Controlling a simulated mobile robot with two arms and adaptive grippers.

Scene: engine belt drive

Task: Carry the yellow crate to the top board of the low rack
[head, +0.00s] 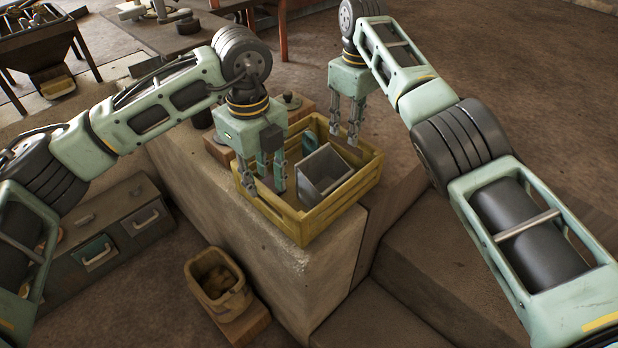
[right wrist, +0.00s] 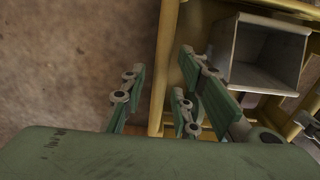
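The yellow crate (head: 330,208) sits on top of a pale stone block. An open grey metal box (head: 326,172) stands in it, and it also shows in the right wrist view (right wrist: 256,52). My left gripper (head: 265,184) is open at the crate's left end; I cannot tell whether its fingers straddle the wall. My right gripper (head: 344,132) is open at the far right wall. In the right wrist view the crate's wall (right wrist: 166,60) runs between its fingers, with a gap showing. I cannot make out the low rack.
The stone block (head: 262,245) ends close to the crate's front. A grey drawer chest (head: 115,235) is at left. A wooden board with a dark knobbed part (head: 289,101) lies behind the crate.

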